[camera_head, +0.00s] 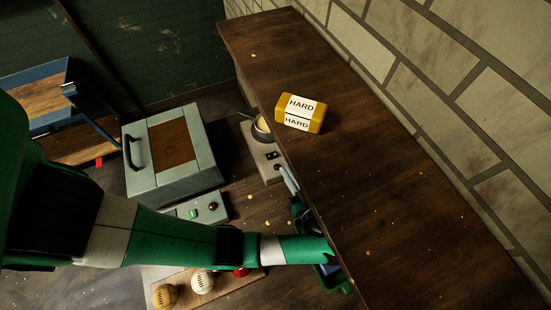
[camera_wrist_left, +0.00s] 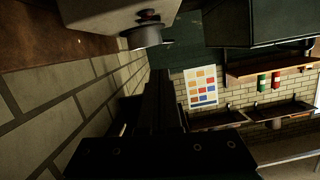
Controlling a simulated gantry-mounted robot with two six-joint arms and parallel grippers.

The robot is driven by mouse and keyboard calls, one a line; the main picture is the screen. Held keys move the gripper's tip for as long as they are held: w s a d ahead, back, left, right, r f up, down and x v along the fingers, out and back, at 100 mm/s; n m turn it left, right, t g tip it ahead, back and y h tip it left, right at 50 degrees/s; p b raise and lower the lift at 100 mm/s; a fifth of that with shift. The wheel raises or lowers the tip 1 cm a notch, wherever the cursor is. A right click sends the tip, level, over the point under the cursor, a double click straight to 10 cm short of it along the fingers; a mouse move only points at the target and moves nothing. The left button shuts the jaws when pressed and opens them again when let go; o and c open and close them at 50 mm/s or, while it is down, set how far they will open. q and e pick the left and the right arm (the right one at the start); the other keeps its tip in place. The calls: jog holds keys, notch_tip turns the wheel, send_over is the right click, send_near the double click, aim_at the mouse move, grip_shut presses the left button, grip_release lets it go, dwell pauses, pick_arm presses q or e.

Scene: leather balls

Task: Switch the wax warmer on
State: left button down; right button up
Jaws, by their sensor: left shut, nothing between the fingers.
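The wax warmer (camera_head: 262,165) is a cream base with a dark round pot (camera_head: 261,129) holding pale wax. It stands beside the dark shelf, whose edge hides part of it. A small black switch (camera_head: 271,156) sits on the base's near part; its on/off position is too small to tell. My left arm reaches across from the left, and its shut, empty gripper (camera_head: 283,170) points at the base's near end, close to it. Contact cannot be told. In the left wrist view the dark fingers (camera_wrist_left: 158,78) point up towards a pale box-like body. My right gripper is not in view.
A yellow block labelled HARD (camera_head: 300,113) rests on the dark wooden shelf (camera_head: 390,210) right of the warmer. A grey case with a handle (camera_head: 172,155) and a small control box (camera_head: 196,209) stand left. Balls (camera_head: 203,281) lie below my arm. A block wall bounds the right.

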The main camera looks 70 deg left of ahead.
pick_arm(q)
jog(key=shift+a, duration=0.1)
jog(key=b, duration=0.3)
send_over(272, 163)
jog(key=f, duration=0.3)
jog(key=shift+w+a, duration=0.15)
jog(key=shift+a, duration=0.1)
jog(key=f+b, duration=0.1)
jog(key=f, duration=0.1)
jog(key=shift+d+f+b, duration=0.2)
jog(key=shift+f+b, duration=0.1)
jog(key=shift+b, duration=0.05)
jog(key=shift+s+f, duration=0.2)
jog(key=shift+f, duration=0.2)
